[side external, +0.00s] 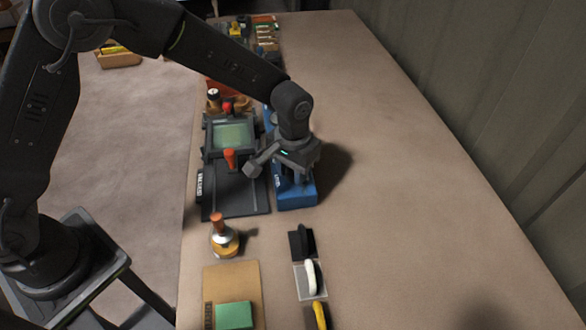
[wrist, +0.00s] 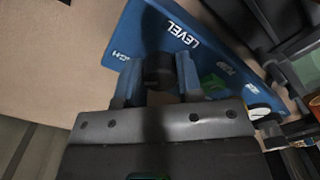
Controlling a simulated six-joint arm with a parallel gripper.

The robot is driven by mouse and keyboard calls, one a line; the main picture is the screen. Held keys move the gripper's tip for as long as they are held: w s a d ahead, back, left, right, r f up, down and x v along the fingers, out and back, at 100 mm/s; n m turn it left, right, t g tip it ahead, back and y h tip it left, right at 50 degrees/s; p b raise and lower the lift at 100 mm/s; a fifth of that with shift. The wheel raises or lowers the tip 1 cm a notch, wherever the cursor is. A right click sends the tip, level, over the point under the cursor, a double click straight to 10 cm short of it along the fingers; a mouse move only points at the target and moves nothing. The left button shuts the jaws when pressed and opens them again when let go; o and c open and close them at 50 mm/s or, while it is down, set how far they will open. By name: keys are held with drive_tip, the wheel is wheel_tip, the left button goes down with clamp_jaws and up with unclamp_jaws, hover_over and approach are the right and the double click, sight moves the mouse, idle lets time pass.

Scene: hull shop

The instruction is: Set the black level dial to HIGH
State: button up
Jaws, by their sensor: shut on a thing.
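The blue panel (side external: 296,197) stands on the bench under my gripper in the side view. In the wrist view the blue panel (wrist: 150,30) bears white lettering that reads LEVEL, with a partly hidden label ending in GH at its left and another small label at its right. The black level dial (wrist: 158,70) sits between my two fingers. My gripper (wrist: 157,82) is shut on the dial from above. In the side view my gripper (side external: 296,178) hides the dial. The dial's pointer is hidden, so its setting cannot be read.
A dark device with a greenish screen (side external: 232,136) and a red-handled lever (side external: 230,158) stands close at the left. A round orange-knobbed thing (side external: 224,238) and several small handled tools (side external: 302,242) lie nearer the camera. The bench (side external: 400,200) is clear at the right.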

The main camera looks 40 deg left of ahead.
drive_tip(key=shift+m, duration=1)
drive_tip(key=o, duration=0.9)
drive_tip(key=shift+r, duration=0.1)
wheel_tip(320, 180, up, 14)
drive_tip(key=shift+f, duration=0.15)
drive_tip(key=shift+a, duration=0.1)
